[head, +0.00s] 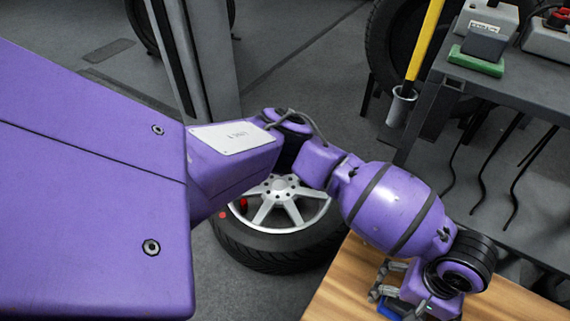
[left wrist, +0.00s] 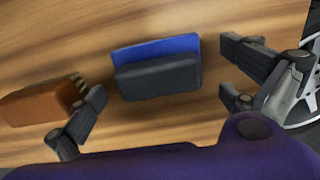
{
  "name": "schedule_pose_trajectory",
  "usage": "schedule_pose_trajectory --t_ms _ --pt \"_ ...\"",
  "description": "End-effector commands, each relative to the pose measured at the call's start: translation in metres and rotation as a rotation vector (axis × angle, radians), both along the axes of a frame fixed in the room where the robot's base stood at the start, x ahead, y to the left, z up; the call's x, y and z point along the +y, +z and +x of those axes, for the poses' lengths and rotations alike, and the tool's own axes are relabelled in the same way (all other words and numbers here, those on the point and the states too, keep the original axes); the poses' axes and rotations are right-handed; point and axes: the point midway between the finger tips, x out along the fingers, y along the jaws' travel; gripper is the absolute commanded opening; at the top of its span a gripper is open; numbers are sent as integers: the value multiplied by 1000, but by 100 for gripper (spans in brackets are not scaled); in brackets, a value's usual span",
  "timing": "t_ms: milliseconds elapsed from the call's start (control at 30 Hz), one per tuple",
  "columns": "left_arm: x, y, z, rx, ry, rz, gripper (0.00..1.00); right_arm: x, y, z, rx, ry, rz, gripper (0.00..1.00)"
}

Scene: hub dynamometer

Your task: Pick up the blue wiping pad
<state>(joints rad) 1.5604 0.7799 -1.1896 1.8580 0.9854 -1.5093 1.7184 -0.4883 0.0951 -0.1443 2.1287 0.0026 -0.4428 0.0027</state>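The blue wiping pad (left wrist: 155,48) lies on a wooden table top (left wrist: 110,22) in the left wrist view, with a dark grey block-like part (left wrist: 158,76) along its near side. A small piece of the blue pad (head: 387,313) also shows at the bottom edge of the head view, mostly hidden by my gripper. My left gripper (left wrist: 163,98) is open, with its fingers apart on either side of the pad, and nothing is between them in its grip. The left gripper (head: 384,283) also shows over the table in the head view. My right gripper is not in view.
An orange-brown block (left wrist: 42,102) with a striped end sits close to the left finger. A wheel with tyre (head: 280,245) lies on the floor beside the table. A dark grey bench (head: 515,90) with boxes and a yellow-handled tool (head: 425,40) stand at upper right.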

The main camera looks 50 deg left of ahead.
Motion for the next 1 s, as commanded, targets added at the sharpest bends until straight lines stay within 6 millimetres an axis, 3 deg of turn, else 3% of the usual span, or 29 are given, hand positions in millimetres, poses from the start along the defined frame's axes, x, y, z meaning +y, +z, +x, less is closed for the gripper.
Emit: schedule_pose_trajectory --t_ms 33,433,767,1000 --pt "-1 1 1 -3 -1 -1 91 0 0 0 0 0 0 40" --pt "0 0 0 -1 -1 0 40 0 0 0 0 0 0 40" --pt "1 -1 -1 2 0 3 39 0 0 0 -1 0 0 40" --pt "0 20 -1 2 1 0 39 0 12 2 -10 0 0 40"
